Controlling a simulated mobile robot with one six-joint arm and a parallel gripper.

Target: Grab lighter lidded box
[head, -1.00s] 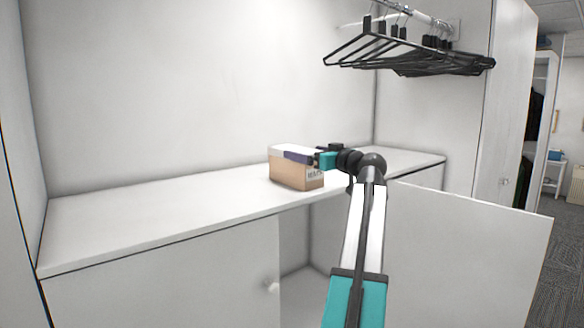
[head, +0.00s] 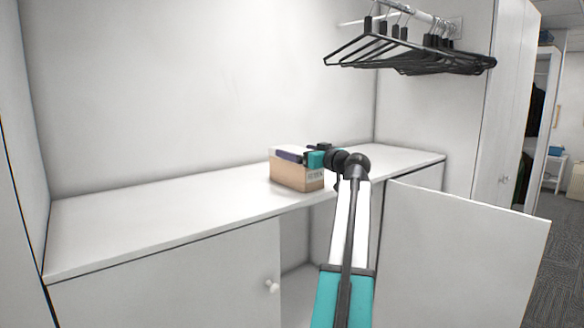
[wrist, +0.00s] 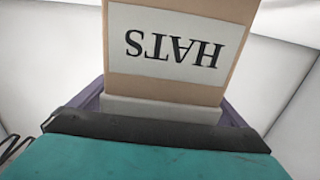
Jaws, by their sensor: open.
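A light brown box (head: 290,175) with a white lid (head: 286,149) stands on the white cabinet top. In the wrist view the box (wrist: 122,80) fills the upper middle, with a white label reading "HATS" upside down. My gripper (head: 290,156) is at the box's top, its purple jaws spread to both sides of the lid. In the wrist view a purple finger shows at each side of the white lid edge (wrist: 160,108). I cannot tell whether the fingers touch the lid. The far side of the box is hidden.
The white cabinet top (head: 150,210) is clear to the left of the box. An open cabinet door (head: 465,245) juts out at the right below the top. Black hangers (head: 405,55) hang from a rail above right.

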